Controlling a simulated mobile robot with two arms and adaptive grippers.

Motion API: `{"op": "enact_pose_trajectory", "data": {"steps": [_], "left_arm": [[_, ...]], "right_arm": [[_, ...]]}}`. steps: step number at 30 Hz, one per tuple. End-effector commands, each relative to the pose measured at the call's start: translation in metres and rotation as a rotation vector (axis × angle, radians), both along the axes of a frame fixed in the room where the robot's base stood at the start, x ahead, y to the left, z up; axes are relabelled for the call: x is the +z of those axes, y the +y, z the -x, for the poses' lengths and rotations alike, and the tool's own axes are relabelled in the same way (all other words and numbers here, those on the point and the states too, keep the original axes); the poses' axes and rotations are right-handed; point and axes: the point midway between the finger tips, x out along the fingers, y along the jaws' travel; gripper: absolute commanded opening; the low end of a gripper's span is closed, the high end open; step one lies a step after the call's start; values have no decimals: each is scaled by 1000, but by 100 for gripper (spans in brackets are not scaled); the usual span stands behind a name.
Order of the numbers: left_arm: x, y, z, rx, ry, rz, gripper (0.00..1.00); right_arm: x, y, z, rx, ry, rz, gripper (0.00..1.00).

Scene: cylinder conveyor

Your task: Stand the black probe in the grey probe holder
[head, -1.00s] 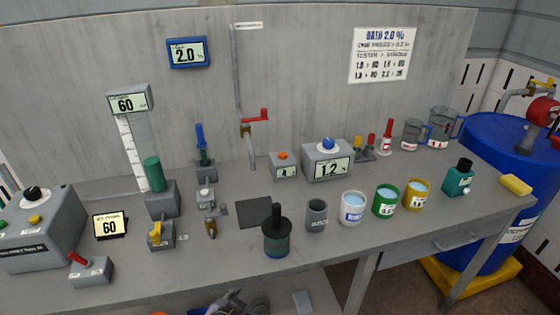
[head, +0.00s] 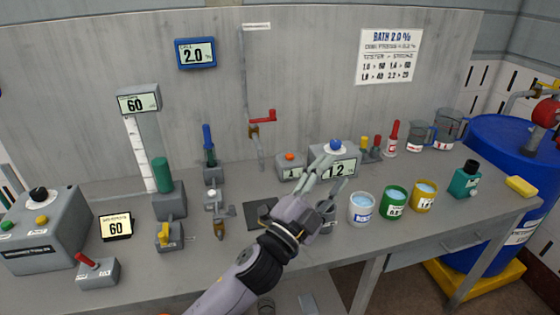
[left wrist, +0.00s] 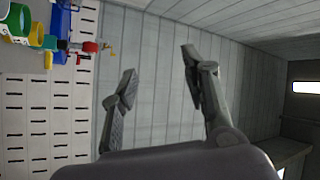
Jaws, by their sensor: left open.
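The grey probe holder (head: 327,223) is a small grey cup on the bench, partly covered by my left gripper. My left gripper (head: 337,168) is open, with its fingers pointing up and right above the holder, in front of the 1.2 meter. In the left wrist view my left gripper (left wrist: 158,62) shows two spread fingers with nothing between them. My right gripper is not in view.
Right of the holder stand a white cup (head: 361,208), a green cup (head: 394,202) and a yellow cup (head: 424,199). The 1.2 meter (head: 338,168) with a blue knob stands behind. A dark flat pad (head: 258,216) lies left of my gripper. Valves and switches fill the left bench.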

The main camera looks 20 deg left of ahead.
Motion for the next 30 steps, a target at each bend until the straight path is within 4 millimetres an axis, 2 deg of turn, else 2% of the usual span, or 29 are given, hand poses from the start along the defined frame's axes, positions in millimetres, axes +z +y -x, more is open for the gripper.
{"op": "enact_pose_trajectory", "data": {"steps": [1,3,6,8,10,13,14,17,20,21,24,27,30], "left_arm": [[31,-26,2,-78,-152,-99,42],[59,-62,13,-193,-347,-249,42],[75,-108,35,-362,-599,-488,42],[71,-129,47,-466,-728,-645,42],[58,-144,58,-591,-858,-841,42],[26,-144,59,-772,-986,-1143,42],[16,-138,57,-828,-1009,-1238,42],[-13,-101,39,-1012,-1028,-1561,42],[-26,-39,16,-1188,-946,-1873,42],[-25,-13,8,-1251,-888,-1979,42],[-16,44,-5,-1369,-735,-2169,42],[-3,83,-9,-1444,-608,-2276,42],[4,105,-9,-1487,-527,-2328,42]], "right_arm": [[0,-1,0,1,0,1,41],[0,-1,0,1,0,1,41],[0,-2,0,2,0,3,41],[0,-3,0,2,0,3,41],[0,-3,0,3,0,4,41],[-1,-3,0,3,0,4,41],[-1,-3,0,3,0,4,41],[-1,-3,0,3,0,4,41],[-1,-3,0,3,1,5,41],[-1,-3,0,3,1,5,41],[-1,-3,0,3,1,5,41],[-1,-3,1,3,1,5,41],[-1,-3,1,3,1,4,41]]}}
